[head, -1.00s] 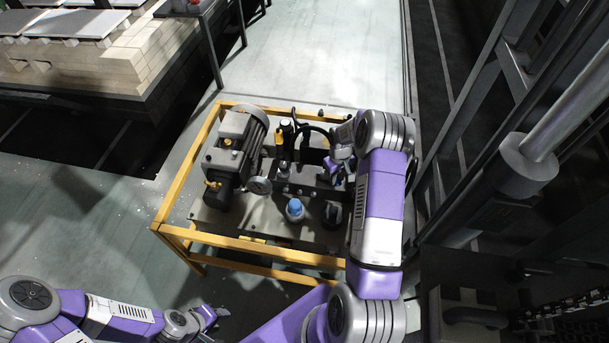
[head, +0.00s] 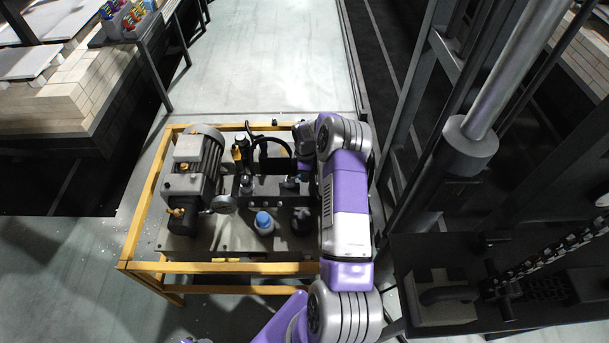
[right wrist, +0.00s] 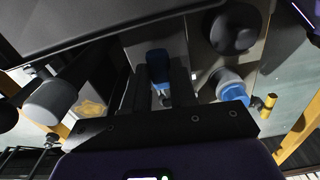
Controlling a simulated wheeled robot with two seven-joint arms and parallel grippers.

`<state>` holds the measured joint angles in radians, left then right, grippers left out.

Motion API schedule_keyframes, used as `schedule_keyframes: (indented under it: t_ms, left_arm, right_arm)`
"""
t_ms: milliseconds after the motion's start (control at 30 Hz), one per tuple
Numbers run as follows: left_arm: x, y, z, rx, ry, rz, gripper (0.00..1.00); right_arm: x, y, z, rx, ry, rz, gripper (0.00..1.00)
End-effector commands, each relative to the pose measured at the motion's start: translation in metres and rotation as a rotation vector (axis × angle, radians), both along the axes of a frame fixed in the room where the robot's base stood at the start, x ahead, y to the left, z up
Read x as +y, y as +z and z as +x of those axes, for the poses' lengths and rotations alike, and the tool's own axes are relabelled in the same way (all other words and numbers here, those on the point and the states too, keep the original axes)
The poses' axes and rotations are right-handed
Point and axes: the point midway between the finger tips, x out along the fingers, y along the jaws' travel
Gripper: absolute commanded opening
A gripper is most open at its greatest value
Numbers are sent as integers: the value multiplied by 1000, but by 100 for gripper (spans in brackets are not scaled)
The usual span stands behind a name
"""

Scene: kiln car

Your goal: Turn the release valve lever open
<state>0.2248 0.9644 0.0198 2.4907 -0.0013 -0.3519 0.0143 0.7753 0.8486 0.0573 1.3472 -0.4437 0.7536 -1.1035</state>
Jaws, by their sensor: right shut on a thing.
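My right gripper (head: 302,165) is over the right part of a hydraulic power unit (head: 225,236), mostly hidden behind its own wrist in the head view. In the right wrist view its two dark fingers (right wrist: 155,92) are shut on a part with a dark blue grip (right wrist: 158,64), which I take as the release valve lever. A pale stem shows below the grip. The lever's angle cannot be told, and in the head view the arm hides it. My left gripper is out of view.
The unit stands in a yellow frame (head: 225,267). Dark steel posts (head: 435,110) rise on the right. The pale floor behind is clear.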

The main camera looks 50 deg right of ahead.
Motion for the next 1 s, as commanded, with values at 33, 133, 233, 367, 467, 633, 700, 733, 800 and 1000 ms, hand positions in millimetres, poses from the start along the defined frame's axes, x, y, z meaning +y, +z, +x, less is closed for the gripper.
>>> schedule_keyframes:
  t_ms: [33,133,233,367,467,633,700,733,800,1000]
  left_arm:
    - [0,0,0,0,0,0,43]
    - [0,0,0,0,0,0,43]
    - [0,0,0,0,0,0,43]
    - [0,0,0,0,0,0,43]
    - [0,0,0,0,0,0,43]
    - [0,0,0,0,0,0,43]
    - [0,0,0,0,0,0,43]
    - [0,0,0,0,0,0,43]
    - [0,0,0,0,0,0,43]
    - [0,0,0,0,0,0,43]
  right_arm:
    - [-2,-1,0,2,19,-2,0]
    - [-4,0,1,2,50,-2,0]
    - [-5,0,1,2,71,-2,0]
    - [-5,0,2,2,84,-2,0]
    - [-5,0,2,2,89,-3,0]
    - [-5,0,2,2,91,-3,0]
    - [-5,0,2,1,91,-3,0]
    - [-5,0,3,1,92,-3,0]
    - [-5,0,3,1,91,-3,37]
    - [-5,0,3,1,88,-2,52]
